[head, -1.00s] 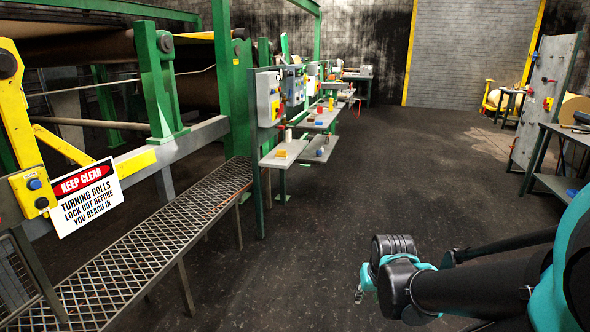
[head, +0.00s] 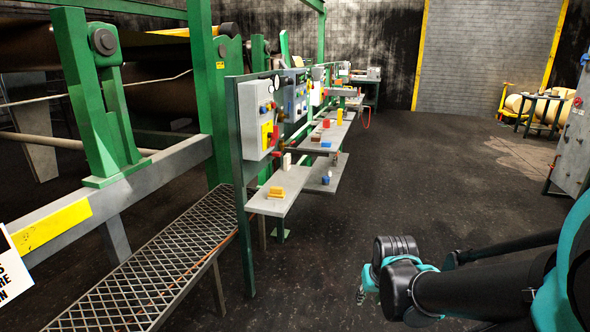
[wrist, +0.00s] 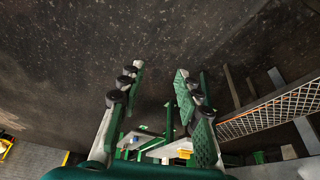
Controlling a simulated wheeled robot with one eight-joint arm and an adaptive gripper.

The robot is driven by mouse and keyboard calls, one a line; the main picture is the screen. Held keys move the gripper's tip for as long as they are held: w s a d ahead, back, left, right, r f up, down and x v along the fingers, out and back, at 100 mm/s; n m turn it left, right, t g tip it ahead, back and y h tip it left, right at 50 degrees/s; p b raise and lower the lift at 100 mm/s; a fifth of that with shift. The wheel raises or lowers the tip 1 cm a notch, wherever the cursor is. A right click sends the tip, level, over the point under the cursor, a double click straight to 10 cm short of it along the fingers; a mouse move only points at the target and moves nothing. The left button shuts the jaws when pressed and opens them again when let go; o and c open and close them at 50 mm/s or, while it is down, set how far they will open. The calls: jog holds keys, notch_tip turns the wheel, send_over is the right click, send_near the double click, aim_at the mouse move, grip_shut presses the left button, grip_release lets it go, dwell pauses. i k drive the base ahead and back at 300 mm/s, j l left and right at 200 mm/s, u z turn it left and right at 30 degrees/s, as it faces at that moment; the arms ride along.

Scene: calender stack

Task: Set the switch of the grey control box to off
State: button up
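The grey control box (head: 258,118) hangs on a green-framed panel, left of centre in the head view. It carries a yellow plate (head: 267,134) and red and blue knobs; its switch position is too small to tell. My gripper (wrist: 155,100) shows in the wrist view with its two fingers wide apart and nothing between them. In the head view my gripper (head: 361,296) hangs over the floor, right of the panel and well apart from the box. Its fingers are mostly hidden there.
Further boxes, one blue (head: 297,100), line the panel behind. A grey shelf (head: 268,207) with a yellow block (head: 276,192) juts out below the box. A mesh walkway (head: 150,280) runs along the left. The dark floor (head: 430,180) in the middle and right is clear.

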aim_at(275, 134)
jog(key=i+z, duration=0.15)
jog(key=i, duration=0.4)
jog(key=i+j+z, duration=0.1)
jog(key=i, duration=0.45)
jog(key=i+j+z, duration=0.15)
jog(key=i, duration=0.4)
